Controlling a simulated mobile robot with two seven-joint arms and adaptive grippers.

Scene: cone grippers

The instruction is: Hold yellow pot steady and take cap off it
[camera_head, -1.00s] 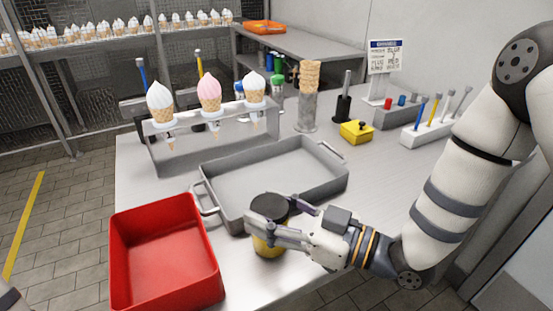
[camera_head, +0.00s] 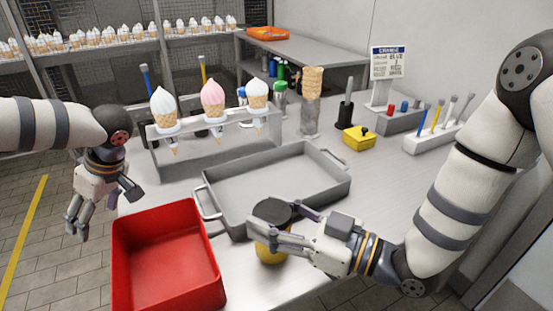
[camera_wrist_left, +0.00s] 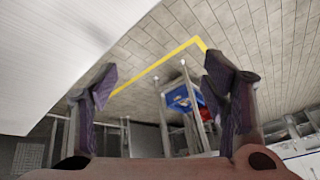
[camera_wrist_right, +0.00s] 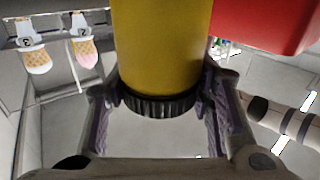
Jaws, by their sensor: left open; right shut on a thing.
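The yellow pot (camera_head: 268,252) stands upright at the table's front edge with its dark cap (camera_head: 273,210) on top. My right gripper (camera_head: 284,222) reaches in from the right with its fingers around the pot at about cap height. In the right wrist view the yellow body (camera_wrist_right: 160,45) and the dark ribbed cap (camera_wrist_right: 160,106) lie between the two fingers; whether the pads press on cap or body is hard to tell. My left gripper (camera_head: 103,212) is open and empty, in the air left of the red bin; its fingers also show spread in the left wrist view (camera_wrist_left: 160,78).
A red bin (camera_head: 130,260) stands left of the pot. A grey tray (camera_head: 270,180) lies just behind it. A rack (camera_head: 215,140) with ice cream cones stands behind the tray. A yellow box (camera_head: 358,140) and tool holders stand at the back right.

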